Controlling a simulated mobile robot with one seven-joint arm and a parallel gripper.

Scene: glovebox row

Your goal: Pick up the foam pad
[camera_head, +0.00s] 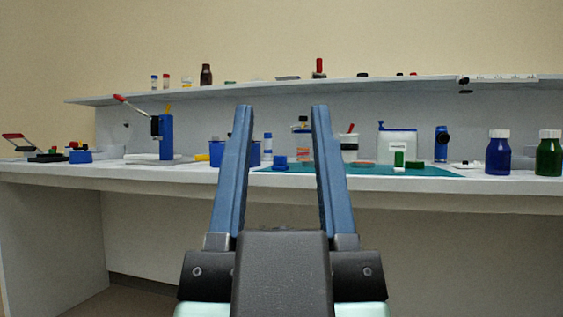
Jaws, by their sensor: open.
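My gripper (282,108) is open and empty in the middle of the view, its two blue fingers pointing up and away toward the bench. The fingers stand in front of part of the bench and hide some of what is behind them. I cannot tell for sure which thing is the foam pad. Small flat items lie on the bench top, among them a dark flat piece (47,157) at the far left and a small green one (415,165) on the teal mat (440,171). They are too small to make out.
The long white bench (130,173) crosses the view, with a shelf (400,84) of small items above it. A blue stand (166,138), a white container (396,144), a blue bottle (498,154) and a green bottle (549,155) stand on the bench. Under it is open space.

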